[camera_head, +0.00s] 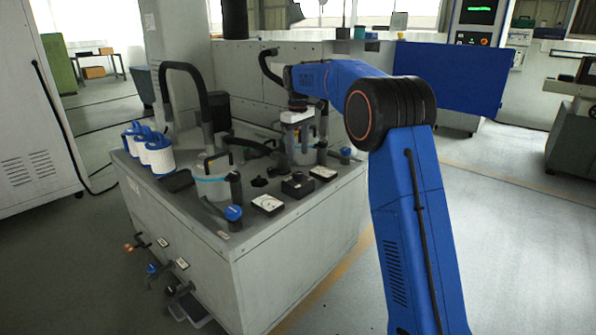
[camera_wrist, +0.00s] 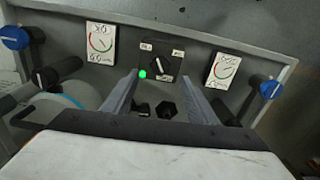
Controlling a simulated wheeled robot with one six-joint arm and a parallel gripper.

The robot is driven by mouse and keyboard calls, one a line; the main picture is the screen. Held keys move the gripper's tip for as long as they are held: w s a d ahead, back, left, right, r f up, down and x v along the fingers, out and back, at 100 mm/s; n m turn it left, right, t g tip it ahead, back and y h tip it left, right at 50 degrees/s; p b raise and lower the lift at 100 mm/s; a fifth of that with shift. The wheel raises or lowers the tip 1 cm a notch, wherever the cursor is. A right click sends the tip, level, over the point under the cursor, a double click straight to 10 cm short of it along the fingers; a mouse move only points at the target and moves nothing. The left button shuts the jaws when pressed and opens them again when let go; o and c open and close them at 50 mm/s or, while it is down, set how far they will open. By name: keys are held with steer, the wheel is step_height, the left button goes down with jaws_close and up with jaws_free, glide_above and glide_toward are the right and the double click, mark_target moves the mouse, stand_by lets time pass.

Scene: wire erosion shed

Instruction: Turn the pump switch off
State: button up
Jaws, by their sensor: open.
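The pump switch (camera_wrist: 166,66) is a dark square plate with a black rotary knob, pale labels and a lit green lamp at its left. In the head view it is a small black box (camera_head: 298,186) on top of the grey tank cabinet (camera_head: 262,237), between two gauges. My gripper (camera_wrist: 160,80) is open and empty. In the wrist view its two fingers reach toward the switch, one on either side of the knob's line. In the head view my gripper (camera_head: 297,124) hangs over the cabinet, behind the switch and apart from it.
White gauges (camera_wrist: 101,42) and (camera_wrist: 222,69) flank the switch. Blue-handled valves (camera_wrist: 15,37) and (camera_wrist: 270,89) stand outside them. Two black knobs (camera_wrist: 166,109) lie between my fingers. White filter cartridges (camera_head: 158,153) and curved black hoses (camera_head: 190,75) rise on the cabinet.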

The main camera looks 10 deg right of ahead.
mark_target(298, 174)
step_height(298, 174, down, 8)
steer(key=shift+f, duration=0.1)
stand_by(0.4)
steer(key=c, duration=1.1)
steer(key=shift+o, duration=0.2)
steer(key=shift+m, duration=0.3)
steer(key=m, duration=0.5)
steer(key=shift+m, duration=0.3)
steer(key=m, duration=0.5)
steer(key=shift+m, duration=0.4)
